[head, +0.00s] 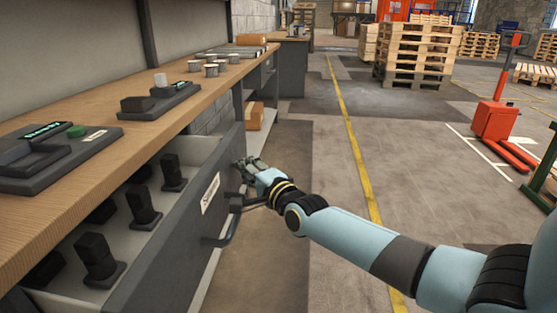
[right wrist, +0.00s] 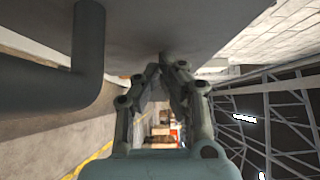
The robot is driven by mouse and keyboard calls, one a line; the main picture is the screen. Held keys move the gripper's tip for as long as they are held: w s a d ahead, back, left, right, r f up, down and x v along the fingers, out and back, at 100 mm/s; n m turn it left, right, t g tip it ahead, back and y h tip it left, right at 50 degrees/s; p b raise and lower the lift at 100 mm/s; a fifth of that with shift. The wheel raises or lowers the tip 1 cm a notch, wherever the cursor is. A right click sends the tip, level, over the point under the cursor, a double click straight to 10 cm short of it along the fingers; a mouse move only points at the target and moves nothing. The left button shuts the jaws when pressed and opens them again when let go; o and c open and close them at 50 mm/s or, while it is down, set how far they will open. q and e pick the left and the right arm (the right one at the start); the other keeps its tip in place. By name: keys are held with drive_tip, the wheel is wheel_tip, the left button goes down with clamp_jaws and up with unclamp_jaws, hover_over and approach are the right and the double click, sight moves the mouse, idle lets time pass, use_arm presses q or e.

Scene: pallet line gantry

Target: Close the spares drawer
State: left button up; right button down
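The spares drawer (head: 196,222) is pulled out from under the bench, with a dark grey front and a white "Spares" label (head: 210,193). Several black parts (head: 143,207) stand inside it. Its dark bar handle (head: 232,222) sticks out from the front and also shows in the right wrist view (right wrist: 88,50). My right gripper (head: 240,164) is at the far end of the drawer front, beyond the handle. In the right wrist view, its fingertips (right wrist: 161,68) come together, empty, close to the grey front; contact is unclear. My left gripper is out of view.
The floor (head: 320,150) right of the drawer is clear. Stacked pallets (head: 418,55) and a red pallet jack (head: 497,122) stand farther off.

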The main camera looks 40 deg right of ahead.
sight(230, 172)
drive_tip(key=w+a, duration=0.3)
drive_tip(key=shift+w+a+f+b, duration=0.1)
drive_tip(key=shift+w+a+b, duration=0.05)
drive_tip(key=shift+w+b, duration=0.2)
drive_tip(key=w+a+b, duration=0.1)
drive_tip(key=w+a, duration=0.2)
drive_tip(key=w, duration=0.1)
drive_tip(key=shift+a, duration=0.3)
drive_tip(key=shift+w+a, duration=0.8)
drive_tip(key=shift+w, duration=0.15)
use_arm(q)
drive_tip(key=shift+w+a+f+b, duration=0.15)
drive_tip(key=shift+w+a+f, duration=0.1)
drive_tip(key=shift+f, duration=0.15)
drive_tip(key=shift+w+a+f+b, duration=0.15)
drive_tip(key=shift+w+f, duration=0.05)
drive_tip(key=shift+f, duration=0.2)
use_arm(e)
drive_tip(key=shift+w+a, duration=0.4)
drive_tip(key=shift+w, duration=0.2)
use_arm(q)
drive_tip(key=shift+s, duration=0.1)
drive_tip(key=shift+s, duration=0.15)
use_arm(e)
drive_tip(key=shift+s, duration=0.1)
